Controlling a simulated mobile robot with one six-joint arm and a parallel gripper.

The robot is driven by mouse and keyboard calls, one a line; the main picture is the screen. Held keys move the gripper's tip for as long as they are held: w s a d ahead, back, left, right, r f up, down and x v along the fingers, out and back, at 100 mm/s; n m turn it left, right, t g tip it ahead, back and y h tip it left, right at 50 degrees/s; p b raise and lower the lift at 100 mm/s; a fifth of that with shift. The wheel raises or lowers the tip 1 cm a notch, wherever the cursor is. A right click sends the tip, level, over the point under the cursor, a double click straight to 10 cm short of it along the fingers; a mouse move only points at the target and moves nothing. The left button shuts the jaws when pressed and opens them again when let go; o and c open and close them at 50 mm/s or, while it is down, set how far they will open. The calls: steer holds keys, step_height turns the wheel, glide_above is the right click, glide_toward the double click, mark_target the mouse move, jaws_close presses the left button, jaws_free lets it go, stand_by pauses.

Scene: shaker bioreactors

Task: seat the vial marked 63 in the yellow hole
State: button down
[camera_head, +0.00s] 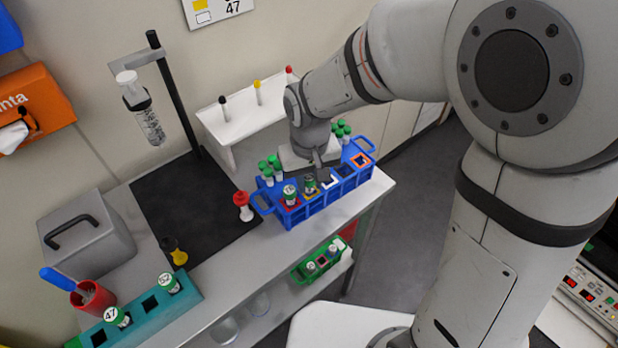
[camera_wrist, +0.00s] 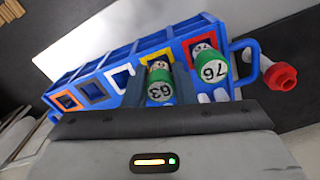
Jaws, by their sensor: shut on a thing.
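The vial marked 63 (camera_wrist: 160,92) has a green cap and stands between the fingers of my gripper (camera_wrist: 159,80), which is shut on it. It lines up with the yellow-framed hole (camera_wrist: 148,59) of the blue rack (camera_wrist: 108,65). Its lower part is hidden, so I cannot tell how deep it sits. In the head view, the vial (camera_head: 309,186) and my gripper (camera_head: 317,160) are over the middle of the rack (camera_head: 325,203). A vial marked 76 (camera_wrist: 212,72) stands in the red-framed hole beside it.
White-, dark- and orange-framed holes (camera_wrist: 66,102) in the rack look empty. Several green-capped vials (camera_head: 270,171) stand behind the rack. A red-and-white item (camera_head: 243,205) is close to its left handle. A teal rack (camera_head: 150,305) stands at the lower left.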

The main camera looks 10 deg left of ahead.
steer(key=shift+f, duration=0.15)
steer(key=c, duration=1.1)
jaws_free()
step_height(320, 180, up, 8)
steer(key=shift+f+b, duration=0.1)
steer(key=shift+b, duration=0.2)
